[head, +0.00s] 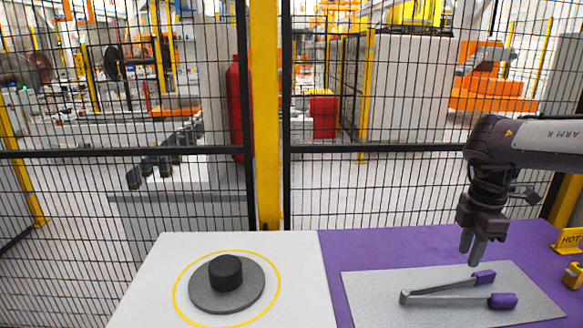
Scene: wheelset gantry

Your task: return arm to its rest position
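My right arm comes in from the right edge, with its gripper (471,255) pointing down over the purple table half. Its two fingers show as separate, with a narrow gap between them and nothing held. The gripper is above the back edge of a grey mat (375,291). Metal tongs (445,298) with two purple ends lie on that mat, their ends spread towards the right. The gripper appears apart from the tongs. My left arm and gripper are not in view.
On the white table half (150,300), a grey disc (235,298) with a black knob (225,272) sits inside a yellow ring. A yellow "HOT" sign (567,240) stands at the right edge. A mesh fence with a yellow post (265,120) stands behind the table.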

